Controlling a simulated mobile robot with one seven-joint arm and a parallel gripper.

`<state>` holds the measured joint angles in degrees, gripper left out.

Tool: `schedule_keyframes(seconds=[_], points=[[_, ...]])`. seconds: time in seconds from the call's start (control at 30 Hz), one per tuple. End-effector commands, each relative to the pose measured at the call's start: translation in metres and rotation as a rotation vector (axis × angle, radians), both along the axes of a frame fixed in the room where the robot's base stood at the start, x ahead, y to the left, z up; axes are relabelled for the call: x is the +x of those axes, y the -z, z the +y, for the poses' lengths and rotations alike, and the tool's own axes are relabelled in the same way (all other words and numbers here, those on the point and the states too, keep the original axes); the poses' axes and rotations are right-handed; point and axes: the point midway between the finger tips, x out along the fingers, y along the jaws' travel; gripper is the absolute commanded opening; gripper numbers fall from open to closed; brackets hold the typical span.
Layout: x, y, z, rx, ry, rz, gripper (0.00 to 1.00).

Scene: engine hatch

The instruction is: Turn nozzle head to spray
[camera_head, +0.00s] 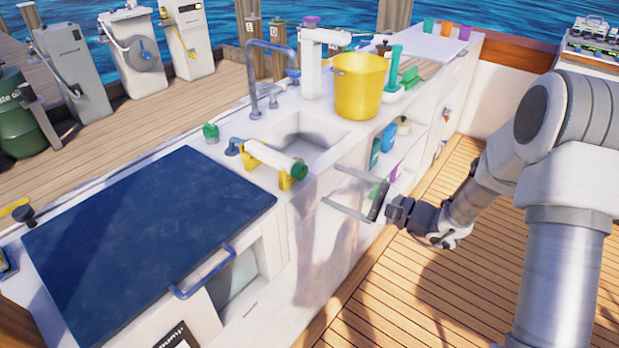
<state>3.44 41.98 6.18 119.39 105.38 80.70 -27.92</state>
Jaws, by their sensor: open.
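A white cylinder (272,160) lies across the front of the sink, with yellow pieces at its left end and under its right end. A green end piece (299,170) faces my gripper; it looks like the nozzle head, but I cannot read its setting. A blue fitting (235,146) sits by the cylinder's left end. My gripper (328,184) is open and empty. Its two long fingers point left toward the green end, apart from it, to its right and slightly lower in the picture.
A yellow bucket (360,88) stands behind the sink (306,130), near a blue faucet (268,75). A dark blue hatch lid (145,240) with a blue handle (205,272) lies at left. Bottles (380,150) stand on shelves behind my gripper. Wooden deck (400,290) is clear at lower right.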

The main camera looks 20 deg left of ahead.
Motion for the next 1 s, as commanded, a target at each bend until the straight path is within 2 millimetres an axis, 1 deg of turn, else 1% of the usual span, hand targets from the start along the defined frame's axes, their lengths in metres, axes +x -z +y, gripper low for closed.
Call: schedule_keyframes(seconds=[0.03, 0.2, 0.3, 0.4, 0.53, 0.8, 0.87, 1.0], points=[[0.002, 0.002, 0.013, 0.001, -0.006, -0.003, 0.81], [0.012, 0.001, 0.045, 0.0, -0.005, -0.002, 0.81], [0.017, 0.001, 0.059, 0.0, -0.004, -0.003, 0.81], [0.02, 0.001, 0.069, 0.0, -0.001, -0.001, 0.81], [0.022, 0.0, 0.075, 0.001, -0.001, 0.0, 0.81], [0.022, 0.0, 0.076, 0.0, 0.0, 0.0, 0.81], [0.022, 0.0, 0.076, 0.0, 0.0, 0.0, 0.72], [0.022, 0.0, 0.076, 0.0, 0.0, 0.0, 0.47]])
